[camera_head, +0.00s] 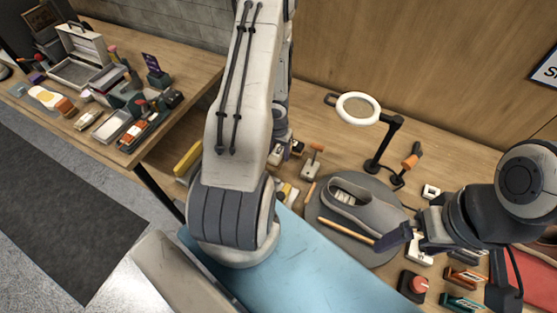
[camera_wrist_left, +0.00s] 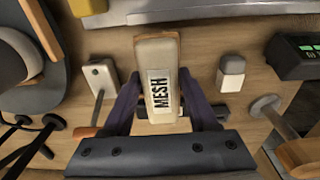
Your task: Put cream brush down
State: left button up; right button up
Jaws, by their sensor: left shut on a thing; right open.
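In the head view my own arm hides most of this gripper and the brush. My right gripper (camera_head: 398,238) is open at the right side of the round turntable, close to the end of a wooden stick (camera_head: 347,231).
A grey sneaker (camera_head: 372,210) sits on the turntable (camera_head: 384,253). A ring lamp (camera_head: 358,96) stands behind it. In the left wrist view, a white-headed tool (camera_wrist_left: 100,75), a small white block (camera_wrist_left: 231,72) and a dark device (camera_wrist_left: 292,62) flank the brush. A blue mat (camera_head: 318,275) lies in front.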

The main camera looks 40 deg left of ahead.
pick_arm(q)
jog(key=shift+f+b, duration=0.9)
jog(key=shift+f, duration=0.45)
pick_arm(e)
jog(key=shift+f, duration=1.4)
pick_arm(q)
jog(key=shift+f+b, duration=0.45)
jog(key=o, duration=1.2)
pick_arm(e)
jog(key=shift+f, duration=0.4)
pick_arm(q)
jog(key=shift+r, duration=0.1)
jog(key=r+p, duration=1.2)
jog(key=shift+s+r, duration=0.3)
jog(key=shift+r, duration=0.1)
pick_arm(e)
notch_tip(320, 180, up, 12)
jog(key=shift+r, duration=0.15)
